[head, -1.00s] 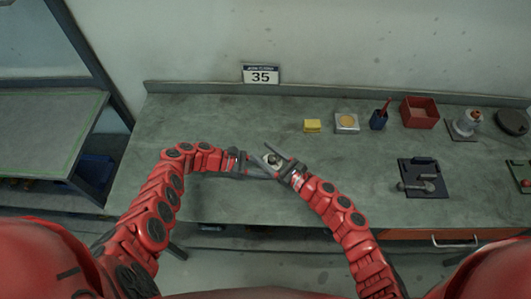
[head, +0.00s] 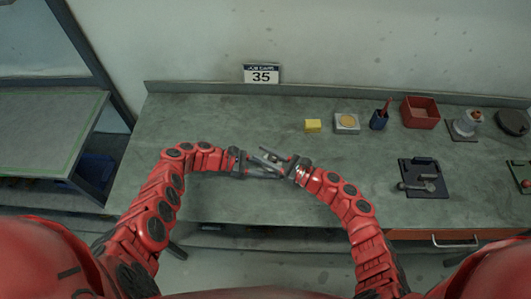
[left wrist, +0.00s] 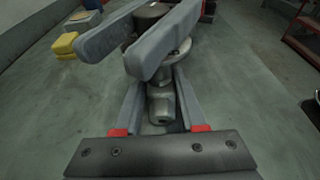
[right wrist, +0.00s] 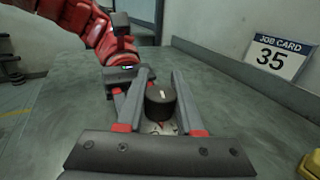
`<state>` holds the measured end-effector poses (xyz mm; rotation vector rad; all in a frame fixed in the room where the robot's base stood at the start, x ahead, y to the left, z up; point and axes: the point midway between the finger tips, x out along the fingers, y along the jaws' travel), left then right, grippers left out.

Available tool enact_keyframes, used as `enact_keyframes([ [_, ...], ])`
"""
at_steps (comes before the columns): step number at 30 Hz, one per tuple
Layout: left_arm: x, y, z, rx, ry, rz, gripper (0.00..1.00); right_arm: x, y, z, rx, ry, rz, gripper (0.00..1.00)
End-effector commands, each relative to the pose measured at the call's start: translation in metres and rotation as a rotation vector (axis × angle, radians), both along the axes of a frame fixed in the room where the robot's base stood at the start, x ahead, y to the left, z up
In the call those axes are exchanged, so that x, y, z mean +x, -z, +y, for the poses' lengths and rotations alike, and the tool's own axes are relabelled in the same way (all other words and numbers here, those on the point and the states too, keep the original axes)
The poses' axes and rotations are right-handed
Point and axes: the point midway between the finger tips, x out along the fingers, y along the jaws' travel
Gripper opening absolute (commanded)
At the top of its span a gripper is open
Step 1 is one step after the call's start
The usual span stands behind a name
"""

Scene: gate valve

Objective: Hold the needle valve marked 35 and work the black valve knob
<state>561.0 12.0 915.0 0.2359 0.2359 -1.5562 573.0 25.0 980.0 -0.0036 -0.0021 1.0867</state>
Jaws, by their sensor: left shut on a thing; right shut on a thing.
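The needle valve (left wrist: 162,104) is a grey metal body with a round flange, held between the fingers of my left gripper (head: 268,169) above the bench front. Its black knob (right wrist: 160,102) has a white line on top and sits over a pale dial with a red mark. My right gripper (head: 274,157) is shut on the knob, with a finger on each side; its grey fingers cross above the valve in the left wrist view. No number is readable on the valve. A job card (head: 262,74) at the wall reads 35.
The bench is clear behind my grippers.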

Motion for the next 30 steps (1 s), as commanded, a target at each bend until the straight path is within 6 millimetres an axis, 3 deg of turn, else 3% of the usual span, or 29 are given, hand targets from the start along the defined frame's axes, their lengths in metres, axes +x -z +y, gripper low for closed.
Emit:
enact_keyframes([
  [15,-0.001,0.000,-0.001,-0.002,0.005,0.001,0.09,-0.005,0.001,0.001,-0.002,-0.327,0.002,0.00],
  [30,-0.002,0.000,-0.002,-0.004,0.006,0.002,0.09,-0.012,0.002,0.002,0.001,-0.471,0.008,0.00],
])
